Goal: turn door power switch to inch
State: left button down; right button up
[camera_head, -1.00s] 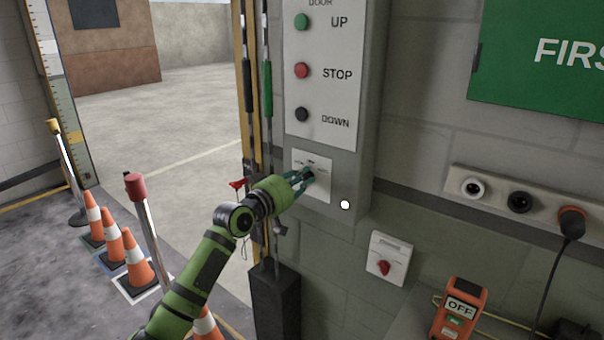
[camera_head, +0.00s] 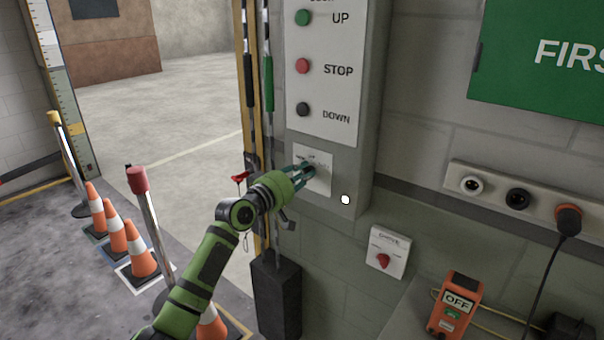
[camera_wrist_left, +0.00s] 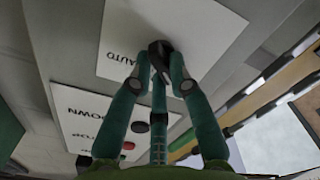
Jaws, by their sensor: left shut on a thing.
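The door power switch is a small black knob on a white plate (camera_head: 322,182) below the UP, STOP and DOWN buttons. My left gripper (camera_head: 305,172) is at this plate, its teal fingers shut on the knob and hiding most of it in the head view. In the left wrist view the black knob (camera_wrist_left: 160,47) shows between and just beyond the fingertips. The word AUTO is readable on the plate (camera_wrist_left: 205,32) beside it; the other labels are hidden or too small to read, so I cannot tell the knob's setting. My right gripper is not in view.
The button panel (camera_head: 344,95) is above the plate. A second white switch box with a red knob (camera_head: 383,260) is lower right. An orange OFF device (camera_head: 455,303) and a socket strip (camera_head: 490,186) are farther right. Posts and cones (camera_head: 140,247) stand at left.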

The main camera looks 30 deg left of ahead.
pick_arm(q)
jog(key=c, duration=1.1)
grip_release()
jog(key=shift+c, duration=0.2)
jog(key=shift+s+f, duration=0.1)
jog(key=shift+s, duration=0.4)
jog(key=s+a, duration=0.1)
jog(key=s, duration=1)
jog(key=shift+w, duration=0.1)
